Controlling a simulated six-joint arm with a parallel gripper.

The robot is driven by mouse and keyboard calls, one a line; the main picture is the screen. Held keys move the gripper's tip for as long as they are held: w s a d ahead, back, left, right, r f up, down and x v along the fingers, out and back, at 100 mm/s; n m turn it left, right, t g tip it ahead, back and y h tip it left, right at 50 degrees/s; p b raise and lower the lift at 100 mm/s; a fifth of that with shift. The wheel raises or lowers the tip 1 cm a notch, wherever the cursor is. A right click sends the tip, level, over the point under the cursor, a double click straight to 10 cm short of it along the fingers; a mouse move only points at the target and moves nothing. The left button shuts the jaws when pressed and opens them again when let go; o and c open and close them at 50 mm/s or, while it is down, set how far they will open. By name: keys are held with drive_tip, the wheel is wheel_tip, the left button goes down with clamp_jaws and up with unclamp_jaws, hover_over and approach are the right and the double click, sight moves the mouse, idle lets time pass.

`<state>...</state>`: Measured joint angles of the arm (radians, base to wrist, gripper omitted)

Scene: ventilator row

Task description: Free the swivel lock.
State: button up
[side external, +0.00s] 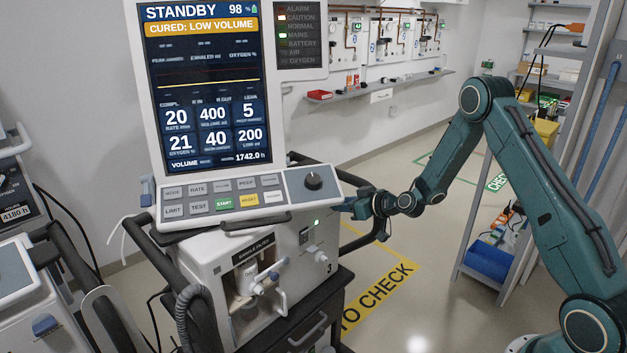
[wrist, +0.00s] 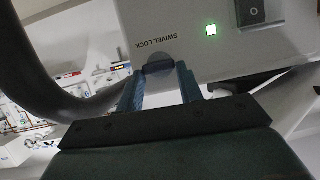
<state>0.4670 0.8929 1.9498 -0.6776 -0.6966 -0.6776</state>
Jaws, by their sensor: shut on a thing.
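The ventilator (side external: 285,275) stands centre left in the side external view, its screen (side external: 202,85) reading "STANDBY" and "CURED: LOW VOLUME". The swivel lock (wrist: 158,60) is a dark round knob beside its printed label in the wrist view, on the ventilator's housing. My gripper (wrist: 158,78) has its two blue fingers on either side of the knob and is shut on it. In the side external view my gripper (side external: 360,206) is at the right side of the ventilator, below the panel with the dial; there the knob is hidden. The knob's turn angle is hard to tell.
A green light (wrist: 211,30) and a rocker switch (wrist: 252,12) sit near the lock. A dark curved handle (wrist: 40,70) is close at the left in the wrist view. A shelf rack (side external: 490,240) stands at right; floor between is open.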

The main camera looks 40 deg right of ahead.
drive_tip(key=shift+d, duration=0.1)
drive_tip(key=m+y, duration=0.1)
drive_tip(key=m, duration=0.1)
drive_tip(key=m+y, duration=0.1)
drive_tip(key=m, duration=0.1)
drive_tip(key=d+m+y, duration=0.1)
drive_tip(key=shift+f+m+y, duration=0.25)
drive_tip(key=shift+m+y, duration=0.15)
idle(0.4)
drive_tip(key=o, duration=1)
drive_tip(key=v, duration=1.3)
drive_tip(key=shift+s+d+f, duration=0.1)
drive_tip(key=shift+s+d, duration=0.05)
drive_tip(key=shift+s, duration=0.3)
